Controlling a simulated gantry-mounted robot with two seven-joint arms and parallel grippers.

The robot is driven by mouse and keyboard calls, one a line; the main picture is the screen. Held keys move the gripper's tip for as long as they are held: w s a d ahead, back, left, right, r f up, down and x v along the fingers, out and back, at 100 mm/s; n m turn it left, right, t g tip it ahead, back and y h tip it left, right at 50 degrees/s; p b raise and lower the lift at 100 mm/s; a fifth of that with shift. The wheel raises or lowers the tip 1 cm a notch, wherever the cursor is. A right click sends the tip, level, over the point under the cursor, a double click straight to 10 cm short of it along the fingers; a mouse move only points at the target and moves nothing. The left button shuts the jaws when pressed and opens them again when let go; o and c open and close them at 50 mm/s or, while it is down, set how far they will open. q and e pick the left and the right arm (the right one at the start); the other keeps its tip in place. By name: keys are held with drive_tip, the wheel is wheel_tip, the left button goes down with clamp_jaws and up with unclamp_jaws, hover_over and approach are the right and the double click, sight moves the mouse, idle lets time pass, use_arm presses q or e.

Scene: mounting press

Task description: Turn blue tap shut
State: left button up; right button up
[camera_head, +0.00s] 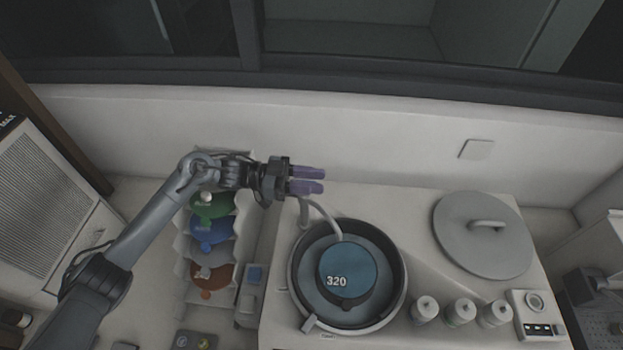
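A blue round piece (211,227) sits in the middle of a column on the left, between a green piece (209,206) and an orange-red piece (212,274). A small pale blue knob (206,247) shows at its front edge; I take this to be the blue tap, but cannot tell how far it is turned. My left gripper (316,180) has purple fingers with a gap between them and nothing in it. It points right, above the back edge of the machine top, up and to the right of the blue piece.
A round basin (297,285) with a blue disc (347,270) marked 320 and a curved spout (329,215) lies below my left gripper. A pale wall (400,145) stands behind.

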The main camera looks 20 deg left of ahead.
use_arm(q)
drive_tip(key=shift+s+d+f, duration=0.1)
drive_tip(key=shift+s+f, duration=0.1)
drive_tip(key=shift+f, duration=0.15)
drive_tip(key=shift+s, duration=0.15)
drive_tip(key=shift+r, duration=0.85)
drive_tip(key=s+d+r+b, duration=0.2)
drive_tip(key=s+d+r, duration=0.1)
drive_tip(key=d+r, duration=0.6)
drive_tip(key=shift+s+d+r, duration=0.15)
drive_tip(key=shift+d+r, duration=0.05)
drive_tip(key=shift+d, duration=0.95)
drive_tip(key=shift+s, duration=0.1)
